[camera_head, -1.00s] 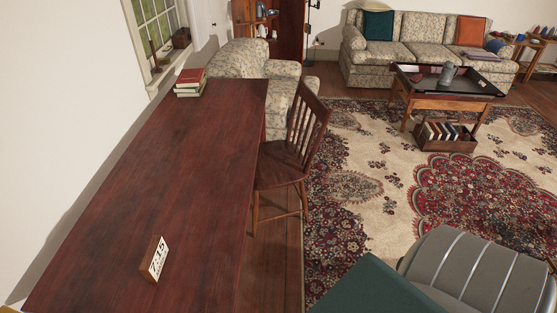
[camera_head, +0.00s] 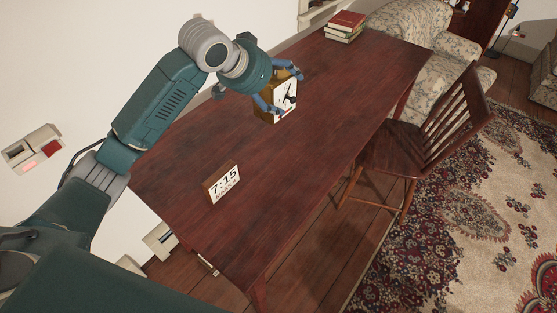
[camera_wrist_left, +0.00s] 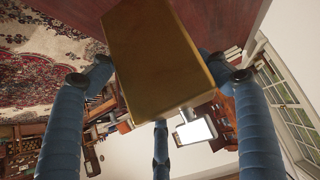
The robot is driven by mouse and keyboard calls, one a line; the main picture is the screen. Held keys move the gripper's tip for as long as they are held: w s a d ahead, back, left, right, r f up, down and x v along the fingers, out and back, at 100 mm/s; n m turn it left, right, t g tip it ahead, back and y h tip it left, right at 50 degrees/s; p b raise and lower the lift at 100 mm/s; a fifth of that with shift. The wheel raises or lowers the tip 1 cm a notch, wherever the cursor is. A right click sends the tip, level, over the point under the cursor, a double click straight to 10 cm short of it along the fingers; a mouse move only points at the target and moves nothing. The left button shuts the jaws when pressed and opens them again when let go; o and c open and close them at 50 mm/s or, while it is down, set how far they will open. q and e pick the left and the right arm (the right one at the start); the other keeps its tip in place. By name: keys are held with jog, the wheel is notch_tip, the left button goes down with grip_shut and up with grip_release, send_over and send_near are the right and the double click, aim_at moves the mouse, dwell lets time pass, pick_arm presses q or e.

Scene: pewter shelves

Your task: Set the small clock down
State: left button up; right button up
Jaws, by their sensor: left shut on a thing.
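The small clock (camera_head: 287,99) has a white face with dark hands and a brass-coloured body. My left gripper (camera_head: 279,88) is shut on it, with blue fingers around its sides. The clock is upright over the far half of the dark red wooden table (camera_head: 310,150); I cannot tell whether its base touches the top. In the left wrist view the brass body (camera_wrist_left: 160,60) fills the space between the fingers and its face is hidden. My right gripper is in neither view.
Stacked books (camera_head: 345,27) lie at the far end. A wooden chair (camera_head: 425,135) stands at the right edge. The table's middle and right are bare.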

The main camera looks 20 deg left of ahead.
pick_arm(q)
jog(key=shift+w+r+n+y, duration=0.15)
jog(key=shift+w, duration=0.4)
jog(key=shift+w+r+n+y, duration=0.1)
jog(key=shift+w+n+y, duration=0.05)
jog(key=shift+w, duration=0.4)
notch_tip(320, 180, down, 15)
jog(key=shift+w+r+p, duration=0.1)
jog(key=shift+r+p, duration=0.1)
jog(key=shift+p, duration=0.1)
jog(key=shift+f, duration=2.55)
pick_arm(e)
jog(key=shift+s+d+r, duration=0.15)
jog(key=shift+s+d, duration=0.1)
pick_arm(q)
jog(key=o, duration=2)
jog(key=shift+f, duration=0.25)
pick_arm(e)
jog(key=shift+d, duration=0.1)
